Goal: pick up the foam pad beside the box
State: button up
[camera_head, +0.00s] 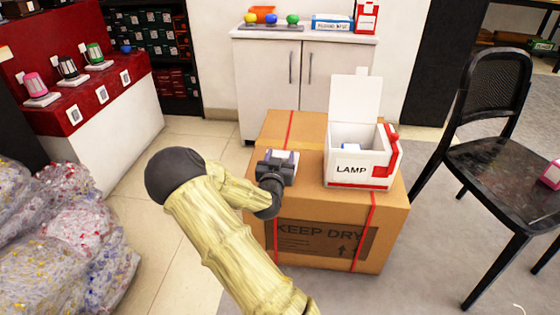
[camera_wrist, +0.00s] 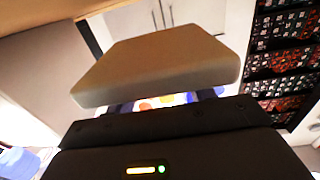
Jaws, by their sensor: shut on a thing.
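The foam pad (camera_wrist: 158,65) is a pale grey-beige slab that fills the upper middle of the wrist view. My gripper (camera_wrist: 160,104) is shut on the foam pad, whose near edge lies at the fingers. In the head view my gripper (camera_head: 277,163) is over the left part of the large cardboard carton, left of the white lamp box (camera_head: 358,171). The lamp box is open with its lid standing up. In the head view the pad is mostly hidden by my gripper. I cannot tell whether it touches the carton top.
The lamp box stands on the cardboard carton (camera_head: 300,225) marked KEEP DRY. A black chair (camera_head: 510,140) stands at the right. A white cabinet (camera_head: 270,75) is behind, a red-topped display counter (camera_head: 80,95) at the left. Clear plastic bags (camera_head: 65,230) lie front left.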

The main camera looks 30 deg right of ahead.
aim_at(280, 156)
notch_tip(280, 156, up, 6)
jog(key=shift+f+p, duration=0.2)
jog(key=shift+p, duration=1)
